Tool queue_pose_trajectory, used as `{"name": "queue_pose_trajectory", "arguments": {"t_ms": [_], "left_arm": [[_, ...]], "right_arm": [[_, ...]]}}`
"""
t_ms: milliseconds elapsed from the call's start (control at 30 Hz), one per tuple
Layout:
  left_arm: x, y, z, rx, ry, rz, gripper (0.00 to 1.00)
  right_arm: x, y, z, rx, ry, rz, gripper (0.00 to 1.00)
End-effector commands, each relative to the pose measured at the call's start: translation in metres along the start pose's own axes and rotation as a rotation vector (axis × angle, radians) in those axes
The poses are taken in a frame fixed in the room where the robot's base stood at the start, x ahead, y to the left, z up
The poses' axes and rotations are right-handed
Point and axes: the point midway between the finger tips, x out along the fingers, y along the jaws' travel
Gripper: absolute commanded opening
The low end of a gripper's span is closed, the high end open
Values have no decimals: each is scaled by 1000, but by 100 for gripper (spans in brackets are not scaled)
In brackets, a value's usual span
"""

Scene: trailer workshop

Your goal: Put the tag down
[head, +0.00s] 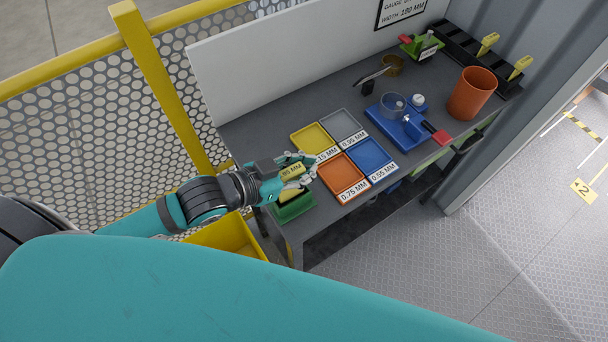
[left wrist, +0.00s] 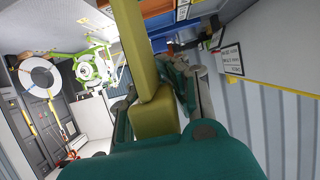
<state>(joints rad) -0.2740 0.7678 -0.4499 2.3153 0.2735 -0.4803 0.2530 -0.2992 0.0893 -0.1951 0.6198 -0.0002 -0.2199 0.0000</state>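A green holder (head: 294,210) is directly below the gripper. I cannot tell whether the tag touches it. My right gripper is not in view.
Yellow (head: 311,139), grey (head: 342,126), orange (head: 343,175) and blue (head: 371,154) labelled trays lie right of my gripper. Farther back are a blue fixture (head: 385,125), an orange cup (head: 471,93) and a black rack (head: 455,42). A yellow bin (head: 226,236) is at the bench's left front.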

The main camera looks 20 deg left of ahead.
Motion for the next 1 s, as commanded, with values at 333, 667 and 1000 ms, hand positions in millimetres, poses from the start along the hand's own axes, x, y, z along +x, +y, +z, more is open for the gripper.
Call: {"name": "queue_pose_trajectory", "arguments": {"t_ms": [333,667,1000], "left_arm": [[14,1,34,0,-2,0,0],[15,0,37,0,-2,0,5],[14,0,36,0,-2,-1,33]], "right_arm": [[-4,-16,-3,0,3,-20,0],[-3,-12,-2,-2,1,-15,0],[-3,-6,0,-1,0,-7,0]]}}
